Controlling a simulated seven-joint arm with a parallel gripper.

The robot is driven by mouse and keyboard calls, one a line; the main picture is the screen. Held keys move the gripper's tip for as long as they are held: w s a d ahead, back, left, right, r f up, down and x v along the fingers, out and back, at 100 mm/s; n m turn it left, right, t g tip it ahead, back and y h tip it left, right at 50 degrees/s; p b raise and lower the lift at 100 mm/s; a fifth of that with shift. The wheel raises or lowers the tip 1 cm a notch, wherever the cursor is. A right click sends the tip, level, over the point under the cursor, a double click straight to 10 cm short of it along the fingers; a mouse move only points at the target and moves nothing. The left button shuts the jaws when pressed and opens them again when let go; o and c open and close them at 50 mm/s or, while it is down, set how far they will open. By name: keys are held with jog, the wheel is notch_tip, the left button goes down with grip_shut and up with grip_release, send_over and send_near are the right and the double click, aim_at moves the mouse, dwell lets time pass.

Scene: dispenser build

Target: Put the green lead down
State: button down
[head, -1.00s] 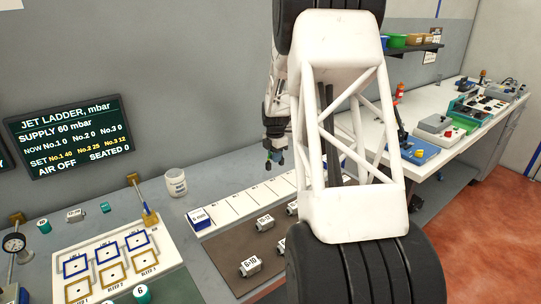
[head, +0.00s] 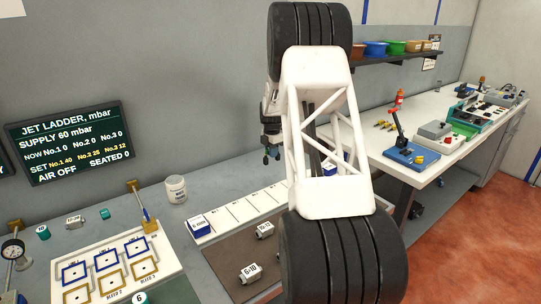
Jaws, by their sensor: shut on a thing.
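My gripper (head: 271,155) hangs small and dark above the far side of the bench, behind my white arm link. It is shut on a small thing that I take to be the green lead. The lead's colour and shape are too small and dark to make out, and any length of it is hidden behind my arm. The gripper appears to be above the bench surface, right of the white tub; its exact height I cannot tell.
A white tub (head: 176,190) stands by the wall. A white marked strip (head: 240,212) and a brown mat (head: 225,257) with labelled blocks (head: 250,273) lie in front. A jet panel (head: 118,262) is at left. A white bench (head: 375,140) at right holds a blue-based lever device (head: 410,152).

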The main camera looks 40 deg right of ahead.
jog(key=shift+w+d+f, duration=0.1)
jog(key=shift+w+d, duration=0.3)
jog(key=shift+w, duration=0.3)
jog(key=shift+w+d+f, duration=0.1)
jog(key=shift+w+d, duration=0.25)
jog(key=shift+w, duration=0.35)
jog(key=shift+w+d, duration=0.4)
jog(key=shift+w, duration=0.3)
jog(key=shift+f, duration=1.75)
jog(key=shift+f, duration=0.15)
jog(key=c, duration=1.1)
grip_release()
notch_tip(320, 180, up, 12)
